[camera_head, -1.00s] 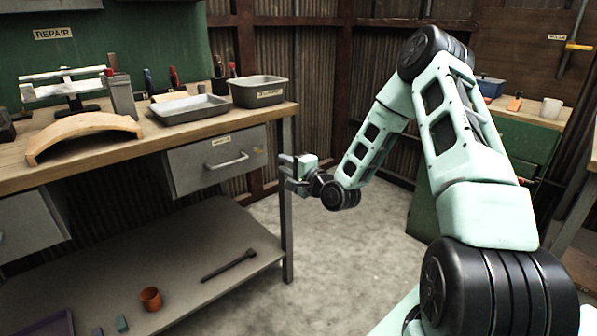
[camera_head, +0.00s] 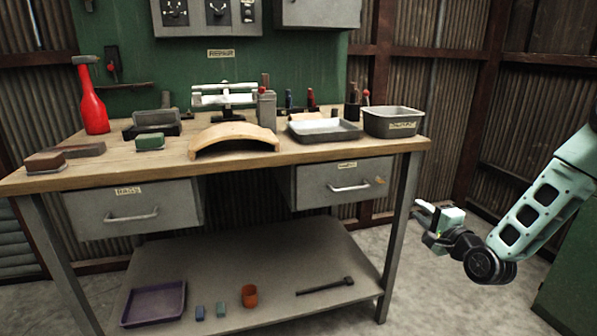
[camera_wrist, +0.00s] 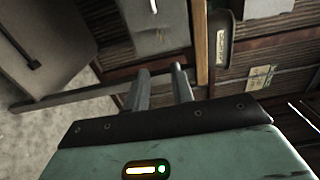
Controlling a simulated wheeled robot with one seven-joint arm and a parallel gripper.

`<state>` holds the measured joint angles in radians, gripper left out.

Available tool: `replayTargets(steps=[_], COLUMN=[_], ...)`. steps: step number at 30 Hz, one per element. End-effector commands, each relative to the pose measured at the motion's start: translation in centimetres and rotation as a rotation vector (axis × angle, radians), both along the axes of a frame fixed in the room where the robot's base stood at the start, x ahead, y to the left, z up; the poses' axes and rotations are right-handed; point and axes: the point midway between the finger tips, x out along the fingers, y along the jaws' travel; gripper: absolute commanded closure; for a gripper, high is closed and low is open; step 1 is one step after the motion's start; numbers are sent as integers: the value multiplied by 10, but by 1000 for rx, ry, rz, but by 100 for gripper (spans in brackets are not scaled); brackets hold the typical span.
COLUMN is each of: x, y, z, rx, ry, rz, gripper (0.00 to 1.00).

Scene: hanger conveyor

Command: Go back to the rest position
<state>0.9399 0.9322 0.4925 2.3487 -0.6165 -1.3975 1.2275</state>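My gripper (camera_head: 425,210) is at the right in the head view, at the end of my bent arm. It hangs in the free space just right of the workbench's right front leg, below the level of the bench top. In the wrist view my gripper (camera_wrist: 160,70) shows two grey fingers standing apart, with nothing between them.
The wooden workbench (camera_head: 70,181) bears a red bottle (camera_head: 92,104), a curved wooden piece (camera_head: 232,135), trays and tools. Two drawers (camera_head: 345,183) are closed. The lower shelf (camera_head: 240,268) holds a purple tray, an orange cup and a dark tool. Concrete floor is clear at right.

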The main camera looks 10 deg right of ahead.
Motion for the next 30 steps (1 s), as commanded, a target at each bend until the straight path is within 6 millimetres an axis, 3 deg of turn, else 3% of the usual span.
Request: replayTargets(steps=[2, 5, 10, 14, 17, 21, 25, 30], x=[2, 10, 9, -18, -53, -117, -180, -246], y=[7, 36, 129, 196, 240, 288, 314, 329], z=[0, -1, -8, -9, -6, 6, 19, 35], rx=[-21, -112, -440, -727, -933, -1197, -1379, -1528], ry=[15, 88, 307, 462, 554, 651, 702, 724], rz=[17, 85, 321, 530, 698, 944, 1159, 1384], gripper=[76, 76, 76, 76, 76, 76, 76, 76])
